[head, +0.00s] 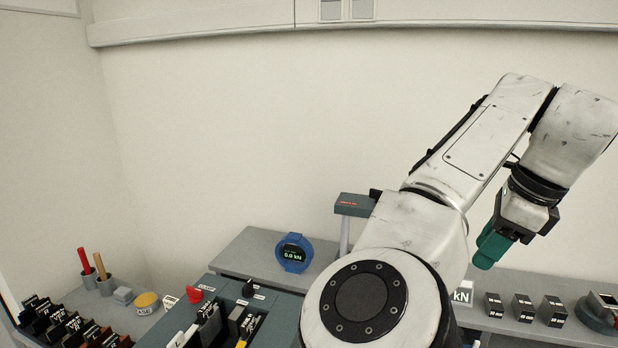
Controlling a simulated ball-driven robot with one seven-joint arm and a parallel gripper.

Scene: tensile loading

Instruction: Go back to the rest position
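My gripper (493,245) hangs at the end of my raised white arm, on the right in the head view. It points down and to the left, in front of the wall and apart from the bench as far as I can tell. Its end shows as a teal-green block with dark parts. The fingers overlap from this side, so I cannot see a gap or whether anything is between them. My arm hides part of the bench behind it.
A blue round gauge (293,253) reading 0.0 kN stands on a grey bench (247,254). A dark panel with a red knob (193,294) is in front. Racks (55,328) and cups with red and tan handles (97,262) are left. Black blocks (523,307) stand right.

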